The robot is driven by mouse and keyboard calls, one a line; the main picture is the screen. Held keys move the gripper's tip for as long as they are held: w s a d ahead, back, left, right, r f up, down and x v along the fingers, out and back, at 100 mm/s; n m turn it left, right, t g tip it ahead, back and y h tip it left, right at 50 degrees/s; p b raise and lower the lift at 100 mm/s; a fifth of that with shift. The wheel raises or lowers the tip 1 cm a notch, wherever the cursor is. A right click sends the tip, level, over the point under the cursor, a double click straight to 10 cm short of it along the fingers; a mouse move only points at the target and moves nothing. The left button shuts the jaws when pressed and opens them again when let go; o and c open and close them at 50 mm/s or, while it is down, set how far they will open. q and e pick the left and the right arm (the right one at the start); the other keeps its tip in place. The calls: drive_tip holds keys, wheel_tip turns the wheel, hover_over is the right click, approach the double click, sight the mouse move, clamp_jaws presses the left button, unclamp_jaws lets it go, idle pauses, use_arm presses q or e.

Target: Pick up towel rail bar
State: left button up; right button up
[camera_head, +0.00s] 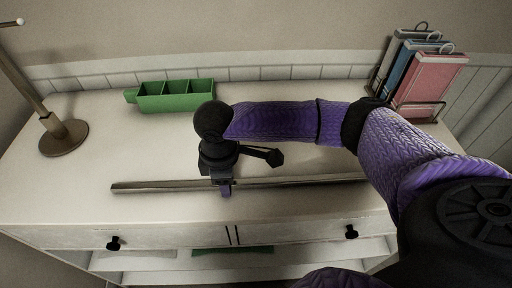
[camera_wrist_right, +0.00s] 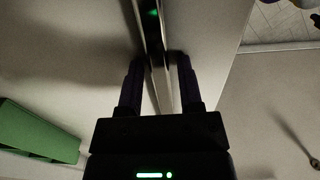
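The towel rail bar (camera_head: 150,187) is a long thin brownish bar lying along the front of the white cabinet top, roughly parallel to its front edge. My right gripper (camera_head: 224,188) is over the bar near its middle, pointing down. In the right wrist view the bar (camera_wrist_right: 154,45) runs between the two fingers (camera_wrist_right: 160,85), with what looks like a gap on each side, so the gripper looks open around it. The gripper hides a short piece of the bar in the head view. My left gripper is not in view.
A green compartment tray (camera_head: 175,95) stands at the back left of the cabinet top (camera_head: 100,165). A metal stand with a round base (camera_head: 63,138) is at the far left. Several folders (camera_head: 430,85) stand in a rack at the back right. Drawer knobs (camera_head: 113,243) stick out in front.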

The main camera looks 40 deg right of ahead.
clamp_jaws()
